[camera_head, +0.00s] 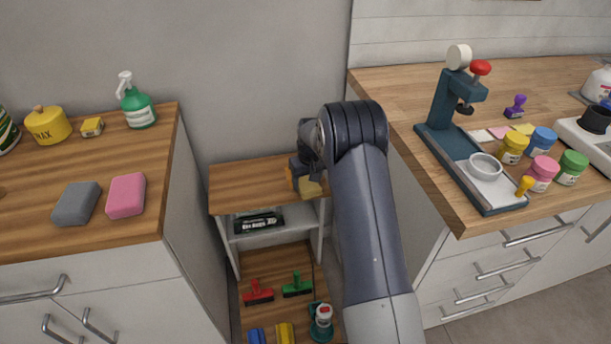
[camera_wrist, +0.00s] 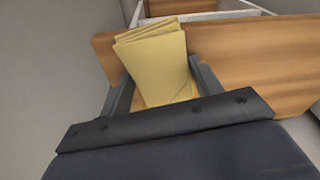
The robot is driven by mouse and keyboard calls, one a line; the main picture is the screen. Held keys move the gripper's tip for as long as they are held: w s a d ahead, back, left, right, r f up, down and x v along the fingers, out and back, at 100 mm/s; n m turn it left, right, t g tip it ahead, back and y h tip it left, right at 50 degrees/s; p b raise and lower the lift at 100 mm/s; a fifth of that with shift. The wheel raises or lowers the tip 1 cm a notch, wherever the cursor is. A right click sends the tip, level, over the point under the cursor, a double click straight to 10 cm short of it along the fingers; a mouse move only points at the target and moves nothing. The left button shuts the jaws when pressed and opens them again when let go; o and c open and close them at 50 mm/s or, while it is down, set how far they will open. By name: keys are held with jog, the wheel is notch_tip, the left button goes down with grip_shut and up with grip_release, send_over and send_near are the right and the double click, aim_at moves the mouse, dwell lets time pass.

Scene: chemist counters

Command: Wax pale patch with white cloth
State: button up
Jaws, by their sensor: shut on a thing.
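My gripper (camera_head: 304,178) is over the low wooden shelf unit between the two counters. It is shut on a folded yellow cloth (camera_wrist: 155,62), which stands between the two fingers in the wrist view. The cloth shows as a small yellow piece in the head view (camera_head: 312,189). I see no white cloth. I cannot make out a pale patch; the arm and cloth cover part of the wooden shelf top (camera_head: 240,180). A yellow wax tin (camera_head: 48,127) stands on the left counter.
Grey (camera_head: 77,204) and pink (camera_head: 126,196) sponges and a green spray bottle (camera_head: 138,108) are on the left counter (camera_head: 30,235). Brushes, including a red one (camera_head: 257,292), lie on the lower board. A dark press (camera_head: 450,120) and small jars stand on the right counter.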

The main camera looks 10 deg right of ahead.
jog(key=shift+s, duration=0.3)
jog(key=shift+w+p, duration=0.8)
jog(key=shift+w, duration=4.95)
jog(key=shift+r+p, duration=1.9)
jog(key=shift+r, duration=1.15)
jog(key=shift+r+p, duration=1.2)
jog(key=shift+r, duration=0.3)
